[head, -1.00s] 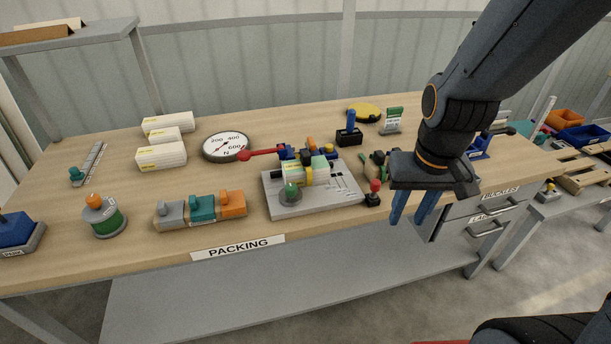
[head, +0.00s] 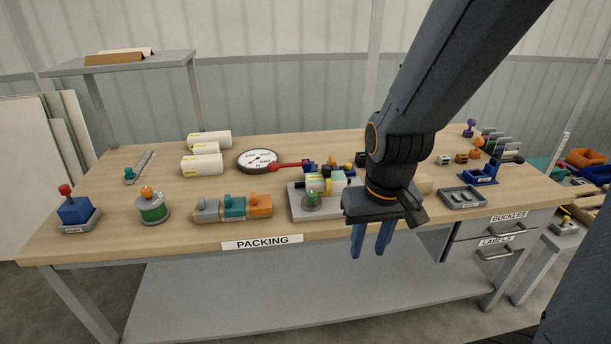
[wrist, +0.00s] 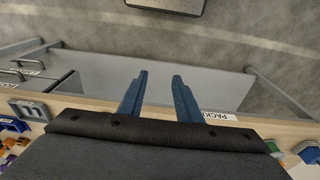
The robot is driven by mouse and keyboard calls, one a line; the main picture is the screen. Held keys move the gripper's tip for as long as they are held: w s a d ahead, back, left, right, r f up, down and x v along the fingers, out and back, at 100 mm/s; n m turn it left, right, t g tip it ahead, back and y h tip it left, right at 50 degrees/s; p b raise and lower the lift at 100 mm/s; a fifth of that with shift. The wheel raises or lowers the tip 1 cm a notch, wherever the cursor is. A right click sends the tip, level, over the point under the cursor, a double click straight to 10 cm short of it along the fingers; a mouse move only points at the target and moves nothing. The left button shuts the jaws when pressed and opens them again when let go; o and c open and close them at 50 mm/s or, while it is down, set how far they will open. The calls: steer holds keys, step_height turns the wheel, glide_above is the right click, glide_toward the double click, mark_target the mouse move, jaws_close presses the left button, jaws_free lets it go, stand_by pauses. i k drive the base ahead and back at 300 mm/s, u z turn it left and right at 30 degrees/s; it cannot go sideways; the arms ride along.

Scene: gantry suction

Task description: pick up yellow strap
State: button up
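My gripper (head: 369,256) hangs in front of the bench's front edge, right of the PACKING label, fingers pointing down. Its two blue fingers are apart with nothing between them; the wrist view also shows this gap (wrist: 160,75). A narrow yellow band (head: 328,185) shows around a pale package (head: 339,180) on a grey fixture plate (head: 298,208), left of my gripper. I cannot tell whether this band is the yellow strap. My arm hides the plate's right side and part of the bench behind it.
The wooden bench (head: 120,230) holds white boxes (head: 201,163), a round dial gauge (head: 258,160) with a red handle, and grey, teal and orange blocks (head: 234,206). A grey tray (head: 463,197) stands at right above drawers (head: 492,228). Floor in front is clear.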

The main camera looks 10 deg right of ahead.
mark_target(326, 169)
steer(key=i, duration=0.95)
